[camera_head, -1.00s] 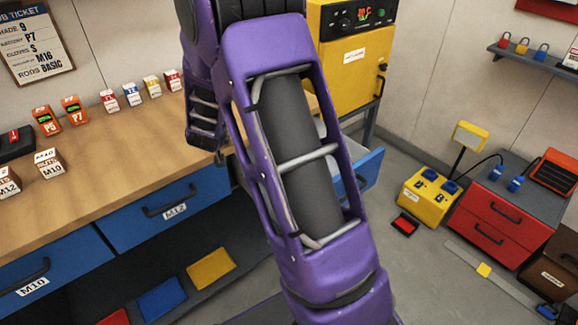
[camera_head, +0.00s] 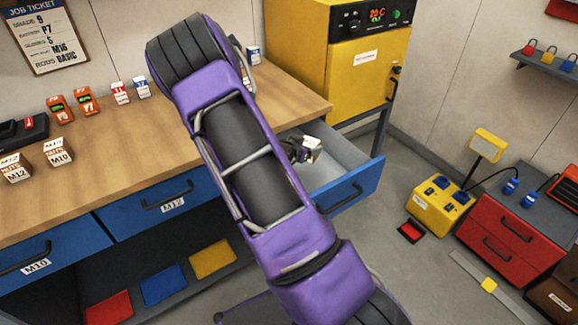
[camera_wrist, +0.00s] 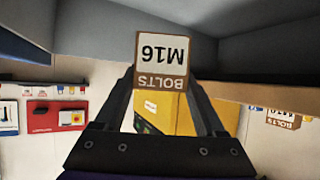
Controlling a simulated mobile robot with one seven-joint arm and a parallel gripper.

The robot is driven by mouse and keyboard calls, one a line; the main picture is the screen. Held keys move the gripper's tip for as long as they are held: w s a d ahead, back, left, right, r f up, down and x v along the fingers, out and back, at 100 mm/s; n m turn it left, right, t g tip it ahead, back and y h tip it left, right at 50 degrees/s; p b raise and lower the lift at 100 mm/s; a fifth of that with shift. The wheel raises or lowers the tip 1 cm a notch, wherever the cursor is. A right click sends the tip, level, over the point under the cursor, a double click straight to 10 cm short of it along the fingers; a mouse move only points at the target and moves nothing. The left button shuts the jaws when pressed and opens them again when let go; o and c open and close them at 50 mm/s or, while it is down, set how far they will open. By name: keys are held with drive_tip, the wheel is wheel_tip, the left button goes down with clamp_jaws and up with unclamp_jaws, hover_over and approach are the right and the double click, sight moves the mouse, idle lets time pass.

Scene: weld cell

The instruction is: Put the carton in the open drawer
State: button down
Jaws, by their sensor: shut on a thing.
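The carton (camera_head: 312,147) is a small white and brown box. In the wrist view the carton (camera_wrist: 160,62) shows a label reading "BOLTS M16" upside down. My gripper (camera_head: 301,150) is shut on it; in the wrist view both fingers of my gripper (camera_wrist: 163,95) flank its lower end. The open drawer (camera_head: 348,190) has a blue front and grey inside, and is pulled out at the right end of the workbench. The carton appears over the drawer's opening; its exact height above the drawer floor cannot be told. My arm hides the drawer's left part.
The wooden workbench (camera_head: 130,140) holds several small cartons and orange boxes. A yellow oven cabinet (camera_head: 357,75) stands behind the drawer. Shut blue drawers (camera_head: 160,208) are left of my arm. A yellow box (camera_head: 440,205) and red cabinet (camera_head: 495,235) stand on the floor at right.

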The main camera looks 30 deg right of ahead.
drive_tip(key=m, duration=0.1)
hover_over(317, 179)
drive_tip(key=shift+g, duration=0.4)
wheel_tip(317, 179, down, 6)
drive_tip(key=shift+d+f, duration=0.1)
drive_tip(key=shift+d, duration=0.05)
drive_tip(key=shift+f+h, duration=0.3)
drive_tip(key=shift+f, duration=1.65)
drive_tip(key=shift+f, duration=0.2)
unclamp_jaws()
drive_tip(key=shift+r, duration=0.1)
